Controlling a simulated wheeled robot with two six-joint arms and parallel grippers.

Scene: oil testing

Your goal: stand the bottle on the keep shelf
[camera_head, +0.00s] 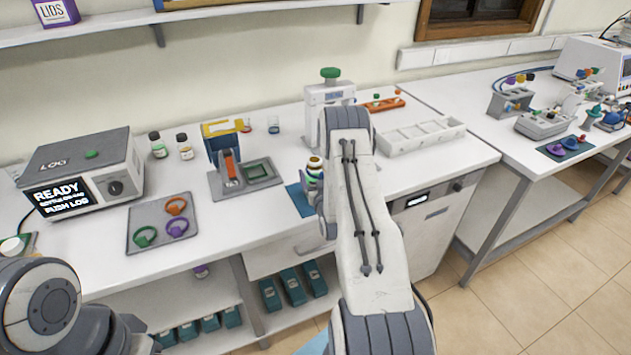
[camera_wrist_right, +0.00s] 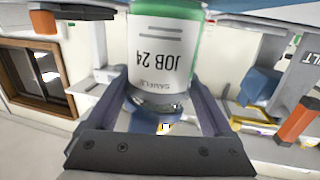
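The bottle (camera_wrist_right: 160,55) fills the top middle of the right wrist view, with a white label reading "JOB 24" upside down and a green band. In the head view the bottle (camera_head: 314,167) shows partly behind my right arm, above or on a blue mat (camera_head: 299,203); I cannot tell which. My right gripper (camera_wrist_right: 160,85) has a finger against each side of the bottle and appears shut on it. My left gripper is out of view; only part of that arm shows at lower left. No shelf is readably marked as the keep shelf.
A wall shelf (camera_head: 110,29) holds a purple LIDS box (camera_head: 55,12). Two bottles (camera_head: 171,147) stand beside a "READY" machine (camera_head: 85,170). A ring tray (camera_head: 160,222), a blue-yellow device (camera_head: 222,140) and a white divided rack (camera_head: 421,135) share the bench. Teal boxes (camera_head: 293,286) sit below.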

